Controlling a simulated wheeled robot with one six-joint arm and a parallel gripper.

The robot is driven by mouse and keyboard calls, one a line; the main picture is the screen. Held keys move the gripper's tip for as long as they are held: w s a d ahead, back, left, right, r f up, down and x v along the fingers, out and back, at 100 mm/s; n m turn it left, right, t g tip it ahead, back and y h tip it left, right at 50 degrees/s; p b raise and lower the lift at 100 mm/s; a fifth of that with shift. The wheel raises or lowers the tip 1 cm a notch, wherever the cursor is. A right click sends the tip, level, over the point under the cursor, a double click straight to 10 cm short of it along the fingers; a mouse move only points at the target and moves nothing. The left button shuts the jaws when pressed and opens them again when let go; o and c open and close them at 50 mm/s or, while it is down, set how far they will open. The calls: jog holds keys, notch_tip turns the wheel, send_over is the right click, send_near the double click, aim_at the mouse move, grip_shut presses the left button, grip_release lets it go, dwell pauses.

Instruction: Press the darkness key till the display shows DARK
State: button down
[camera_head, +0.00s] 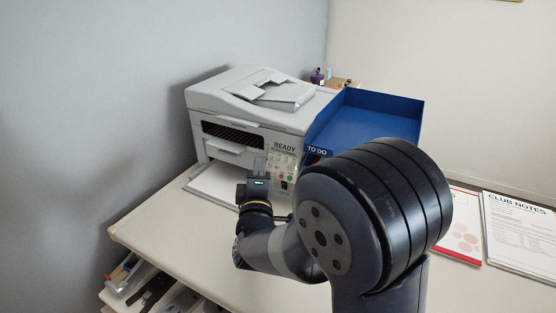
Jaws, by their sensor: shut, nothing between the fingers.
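A white printer (205,97) stands on the desk by the grey wall. Its front panel has a display (285,148) that reads READY, with a smaller line below too small to read surely. Under the display is a keypad (283,165) of several small keys. I cannot tell which one is the darkness key. My gripper (259,163) is shut and empty. It is in front of the printer, just left of the keypad in the picture. I cannot tell whether it touches anything, and it hides part of the printer's lower front.
A blue tray (372,118) marked TO DO stands right of the printer. White paper (215,184) sticks out of the printer's lower front. Printed sheets, one headed CLUB NOTES (522,235), lie at the right. My arm covers the middle of the desk (165,232). Open shelves lie below left.

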aim_at(278, 159)
jog(key=w+d+f+b, duration=0.2)
jog(key=w+d+f, duration=0.1)
jog(key=w, duration=0.3)
jog(key=shift+d+b, duration=0.4)
jog(key=shift+d, duration=0.1)
jog(key=shift+f, duration=0.15)
dwell(1.5)
jog(key=shift+w+d+f+b, duration=0.1)
jog(key=shift+w+d+b, duration=0.1)
jog(key=shift+w+b, duration=0.15)
jog(key=shift+w+d+f, duration=0.2)
jog(key=shift+w, duration=0.05)
dwell(0.6)
dwell(0.4)
jog(key=shift+s+a+r, duration=0.35)
jog(key=shift+s+a, duration=0.05)
jog(key=shift+s, duration=0.2)
